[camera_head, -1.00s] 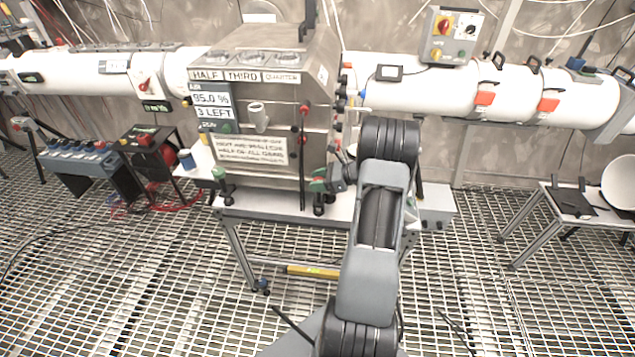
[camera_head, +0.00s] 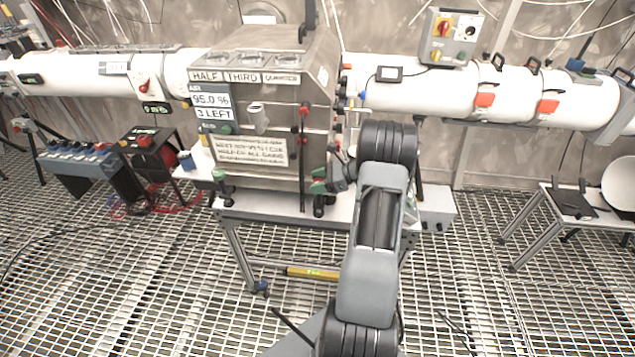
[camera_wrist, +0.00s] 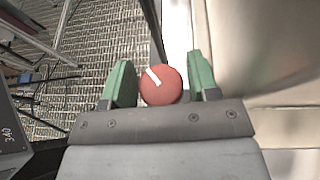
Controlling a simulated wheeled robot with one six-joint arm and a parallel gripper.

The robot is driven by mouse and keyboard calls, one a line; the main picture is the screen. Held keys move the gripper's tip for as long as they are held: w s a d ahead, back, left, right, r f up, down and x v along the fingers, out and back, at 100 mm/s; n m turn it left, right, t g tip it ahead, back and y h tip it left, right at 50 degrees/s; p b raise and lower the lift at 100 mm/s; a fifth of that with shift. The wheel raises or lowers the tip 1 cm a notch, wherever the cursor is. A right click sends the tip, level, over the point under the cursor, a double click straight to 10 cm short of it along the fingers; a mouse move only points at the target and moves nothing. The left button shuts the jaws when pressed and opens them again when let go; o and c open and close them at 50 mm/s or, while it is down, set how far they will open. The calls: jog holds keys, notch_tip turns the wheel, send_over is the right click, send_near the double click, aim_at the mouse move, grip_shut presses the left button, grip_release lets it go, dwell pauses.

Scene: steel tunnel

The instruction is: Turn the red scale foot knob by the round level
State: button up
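The red knob (camera_wrist: 161,86) is round with a white stripe across its top, and in the wrist view it sits between my two green fingertips. My gripper (camera_wrist: 160,83) is open around it, with a narrow gap showing on each side. In the head view my gripper (camera_head: 319,188) is at the front right lower corner of the steel cabinet, low over the table. The red knob cannot be made out there. I cannot pick out the round level in either view.
The steel cabinet (camera_head: 262,120) stands on a white table (camera_head: 275,212) close beside my gripper, with knobs along its right edge. A yellow spirit level (camera_head: 313,272) lies low under the table. Grating floor is open in front. A side table (camera_head: 560,215) stands at right.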

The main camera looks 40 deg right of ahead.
jog(key=b+v, duration=0.2)
jog(key=v, duration=1.1)
jog(key=shift+d+r+b, duration=0.2)
jog(key=shift+d+b, duration=0.1)
jog(key=shift+s, duration=0.15)
